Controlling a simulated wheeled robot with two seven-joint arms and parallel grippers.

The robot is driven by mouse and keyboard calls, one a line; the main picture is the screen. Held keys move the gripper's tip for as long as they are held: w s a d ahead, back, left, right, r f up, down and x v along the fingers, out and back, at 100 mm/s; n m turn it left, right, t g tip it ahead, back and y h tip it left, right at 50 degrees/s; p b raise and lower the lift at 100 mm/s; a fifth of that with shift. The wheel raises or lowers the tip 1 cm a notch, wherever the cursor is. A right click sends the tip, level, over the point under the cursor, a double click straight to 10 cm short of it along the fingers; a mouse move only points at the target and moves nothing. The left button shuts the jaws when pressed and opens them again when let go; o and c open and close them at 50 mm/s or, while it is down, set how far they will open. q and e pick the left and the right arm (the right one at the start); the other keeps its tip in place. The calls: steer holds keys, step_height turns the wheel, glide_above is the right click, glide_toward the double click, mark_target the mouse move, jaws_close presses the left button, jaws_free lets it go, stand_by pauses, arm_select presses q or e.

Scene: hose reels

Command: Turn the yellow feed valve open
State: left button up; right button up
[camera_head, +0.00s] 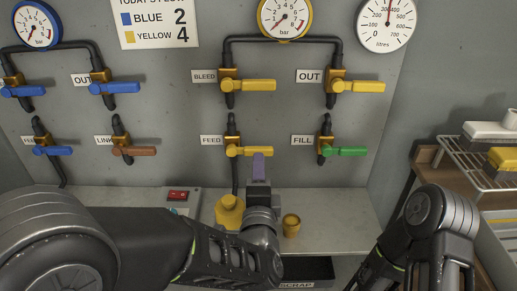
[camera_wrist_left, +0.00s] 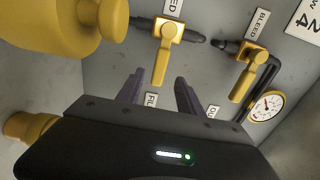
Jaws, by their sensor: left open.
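The yellow feed valve (camera_head: 249,151) sits on the grey panel beside the FEED label. Its lever points right in the head view, level across the pipe. In the left wrist view the valve lever (camera_wrist_left: 160,64) hangs toward my fingers. My left gripper (camera_head: 259,166) is open, its purple fingers just below the lever in the head view. In the left wrist view the fingertips (camera_wrist_left: 159,78) stand apart, with the lever's end appearing between them. I cannot tell whether they touch it. My right arm (camera_head: 430,215) shows at the right; its gripper does not.
The yellow bleed valve (camera_head: 248,85) is above, the green fill valve (camera_head: 343,151) to the right, and an orange link valve (camera_head: 134,151) to the left.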

mark_target(250, 151)
arm_select(q)
steer(key=shift+w, duration=3.95)
jaws_close()
